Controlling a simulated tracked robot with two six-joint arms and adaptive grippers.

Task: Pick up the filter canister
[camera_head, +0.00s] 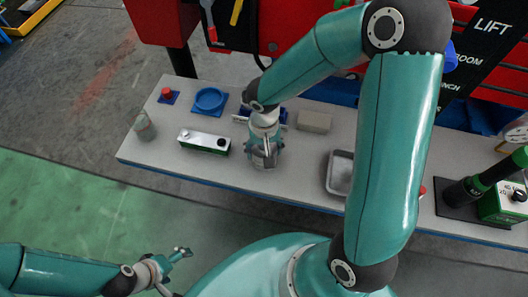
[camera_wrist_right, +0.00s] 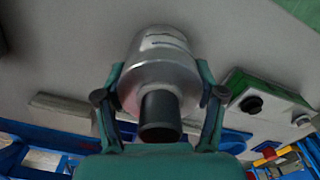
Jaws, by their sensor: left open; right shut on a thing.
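The filter canister (camera_wrist_right: 160,72) is a silver metal cylinder with a dark neck, seen in the right wrist view between the two fingers of my right gripper (camera_wrist_right: 160,108). The fingers are closed against its sides. In the head view my right gripper (camera_head: 264,153) points down over the middle of the grey bench and largely hides the canister. I cannot tell whether the canister touches the bench top. My left gripper (camera_head: 183,254) is open and empty, low at the left, away from the bench over the green floor.
On the grey bench (camera_head: 300,172) stand a green-and-white box (camera_head: 204,142), a blue ring dish (camera_head: 209,99), a red button (camera_head: 167,93), a greenish cup (camera_head: 144,127), a grey block (camera_head: 314,121) and a metal tray (camera_head: 340,172). A black-and-green device (camera_head: 502,204) stands right.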

